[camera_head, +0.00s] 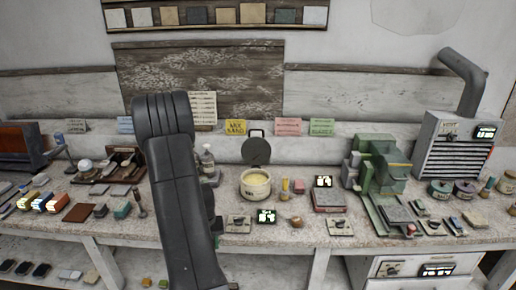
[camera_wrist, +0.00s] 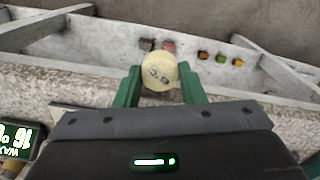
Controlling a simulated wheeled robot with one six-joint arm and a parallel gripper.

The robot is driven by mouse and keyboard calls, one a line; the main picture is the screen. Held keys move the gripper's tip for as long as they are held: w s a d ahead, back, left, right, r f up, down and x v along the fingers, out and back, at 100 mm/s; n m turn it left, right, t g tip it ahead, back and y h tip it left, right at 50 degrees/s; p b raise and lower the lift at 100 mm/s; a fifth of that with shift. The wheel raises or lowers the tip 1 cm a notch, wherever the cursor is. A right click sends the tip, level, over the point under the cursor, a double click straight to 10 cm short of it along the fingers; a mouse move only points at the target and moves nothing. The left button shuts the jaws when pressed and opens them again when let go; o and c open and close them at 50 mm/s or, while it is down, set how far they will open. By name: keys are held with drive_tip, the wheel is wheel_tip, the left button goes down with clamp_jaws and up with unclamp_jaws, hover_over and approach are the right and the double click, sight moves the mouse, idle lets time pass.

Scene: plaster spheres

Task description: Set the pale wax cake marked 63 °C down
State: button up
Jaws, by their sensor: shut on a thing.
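My gripper (camera_wrist: 159,72) shows in the wrist view with its two green fingers closed on the sides of a pale yellow round wax cake (camera_wrist: 158,67). The cake bears dark marks on its face, turned and too small to read surely. It is held out past the pale edge of the workbench, with a lower shelf behind it in the picture. In the head view my dark arm hides the gripper and the cake.
The workbench (camera_head: 275,228) is crowded. A pot of yellow wax (camera_head: 256,184), a green press (camera_head: 380,175) and a grey vented box (camera_head: 455,145) stand along it. Small displays, including one (camera_head: 266,216), sit near its front. A lower shelf (camera_head: 135,270) holds small blocks.

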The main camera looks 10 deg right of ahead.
drive_tip(key=s+d+r+n, duration=0.2)
drive_tip(key=d+r+n, duration=0.4)
drive_tip(key=d+r, duration=0.8)
wheel_tip(320, 180, up, 3)
drive_tip(key=shift+s+d+f, duration=0.1)
drive_tip(key=shift+s+d, duration=0.05)
drive_tip(key=shift+s, duration=0.2)
